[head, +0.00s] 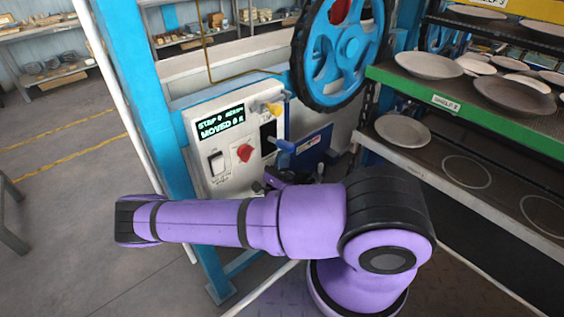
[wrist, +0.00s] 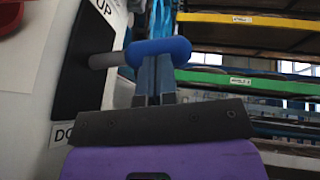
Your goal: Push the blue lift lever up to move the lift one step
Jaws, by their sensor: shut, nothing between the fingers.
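The blue lift lever (head: 285,146) sticks out from a black slotted plate on the white control panel (head: 215,176) in the head view. In the wrist view its blue rounded handle (wrist: 160,49) sits on a grey rod, between the UP label and a partly hidden lower label. My gripper (wrist: 154,76) is shut and empty. Its fingertips are right under the blue handle and appear to touch it. In the head view my gripper (head: 272,178) is below the lever, partly hidden by my purple arm.
A blue wheel (head: 343,50) is above. Shelves with plates (head: 514,97) stand at the right.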

